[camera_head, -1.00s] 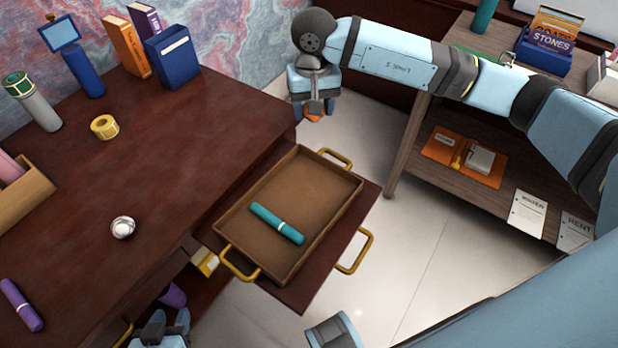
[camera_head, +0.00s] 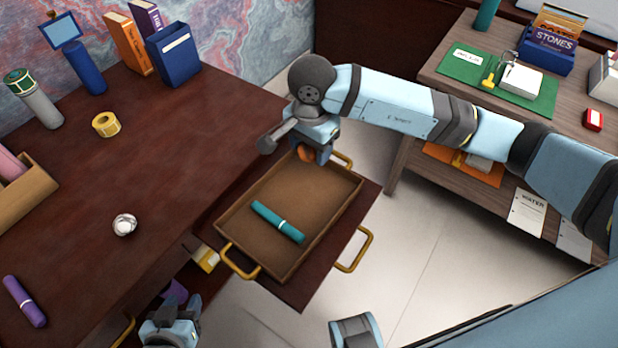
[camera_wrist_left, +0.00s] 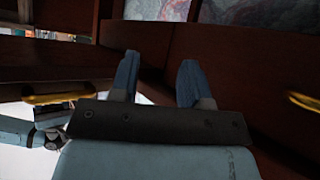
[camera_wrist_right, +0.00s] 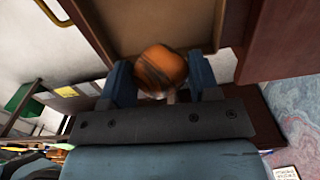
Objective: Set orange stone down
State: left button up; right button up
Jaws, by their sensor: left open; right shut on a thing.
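The orange stone (camera_wrist_right: 160,69), banded with darker stripes, is held between the fingers of my right gripper (camera_wrist_right: 165,82). In the head view the stone (camera_head: 305,155) shows just under my right gripper (camera_head: 314,152), over the far end of a brown tray (camera_head: 333,222). I cannot tell from these views whether the stone touches the tray. A teal cylinder (camera_head: 277,222) lies in the tray's middle. My left gripper (camera_wrist_left: 157,75) is open and empty, low beside the desk's drawer fronts; it also shows at the bottom of the head view (camera_head: 178,312).
The tray has gold handles and rests on a pulled-out board (camera_head: 372,200). A shelf unit (camera_head: 450,62) stands at right. The tray's near end is bare.

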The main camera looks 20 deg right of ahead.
aim_at(311, 184)
pick_arm(q)
jog(key=shift+w, duration=0.1)
pick_arm(e)
notch_tip(311, 184, down, 10)
jog(key=shift+f, duration=0.1)
pick_arm(q)
jog(key=shift+f+b, duration=0.1)
jog(key=shift+b, duration=0.25)
pick_arm(e)
jog(key=shift+f, duration=0.2)
jog(key=o, duration=1)
jog(key=shift+r, duration=0.1)
pick_arm(q)
jog(key=shift+r, duration=0.2)
pick_arm(e)
jog(key=shift+r, duration=0.3)
notch_tip(311, 184, up, 12)
jog(key=shift+f+p, duration=0.15)
jog(key=shift+p, duration=0.25)
